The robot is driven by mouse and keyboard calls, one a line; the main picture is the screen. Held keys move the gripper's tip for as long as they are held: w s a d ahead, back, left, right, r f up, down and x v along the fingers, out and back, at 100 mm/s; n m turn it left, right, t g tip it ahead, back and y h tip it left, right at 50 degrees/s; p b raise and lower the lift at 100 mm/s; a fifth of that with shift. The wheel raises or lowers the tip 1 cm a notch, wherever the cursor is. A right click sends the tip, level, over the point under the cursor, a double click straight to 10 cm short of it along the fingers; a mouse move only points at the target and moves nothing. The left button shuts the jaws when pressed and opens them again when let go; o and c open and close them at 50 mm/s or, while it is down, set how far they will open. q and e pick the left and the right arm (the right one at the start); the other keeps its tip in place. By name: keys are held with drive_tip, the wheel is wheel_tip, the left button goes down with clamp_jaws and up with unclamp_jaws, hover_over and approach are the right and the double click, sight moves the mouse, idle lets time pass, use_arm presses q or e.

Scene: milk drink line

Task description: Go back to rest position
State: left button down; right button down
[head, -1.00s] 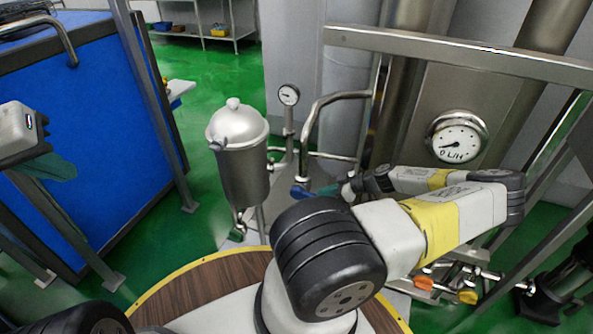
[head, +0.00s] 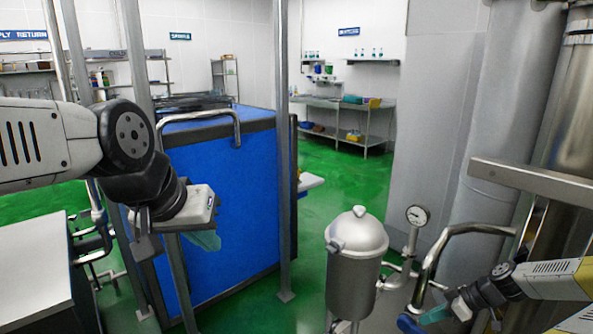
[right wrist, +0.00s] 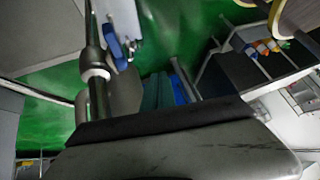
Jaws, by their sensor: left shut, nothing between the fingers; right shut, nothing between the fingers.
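My left gripper (head: 205,240) hangs at the left of the head view, in front of the blue cabinet, with its teal fingers shut and empty. Its arm comes in level from the left edge. My right gripper (head: 422,318) is at the lower right of the head view, low beside the bent steel pipe, and looks shut and empty.
A blue cabinet (head: 225,210) stands behind my left gripper. A lidded steel vessel (head: 352,275) and a gauge (head: 418,215) stand left of my right gripper. A bent pipe (head: 455,240) and steel rail (head: 530,180) are close to it. Green floor (head: 330,190) lies open behind.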

drive_tip(key=s+a+r+m+g+h, duration=0.15)
drive_tip(key=a+r, duration=0.25)
drive_tip(key=r, duration=0.4)
drive_tip(key=a+r+m+h, duration=0.1)
drive_tip(key=a+r+h, duration=0.2)
drive_tip(key=a+r, duration=0.35)
drive_tip(key=s+a+r+m+g+h, duration=0.1)
drive_tip(key=a+r+h, duration=0.15)
drive_tip(key=r, duration=0.65)
drive_tip(key=s+a+r+m+t+y, duration=0.2)
drive_tip(key=s+a+r+m+t, duration=0.3)
drive_tip(key=s+a+r, duration=0.6)
wheel_tip(320, 180, up, 4)
drive_tip(key=shift+s+a+r, duration=0.1)
drive_tip(key=shift+s+a, duration=0.1)
drive_tip(key=shift+s, duration=0.7)
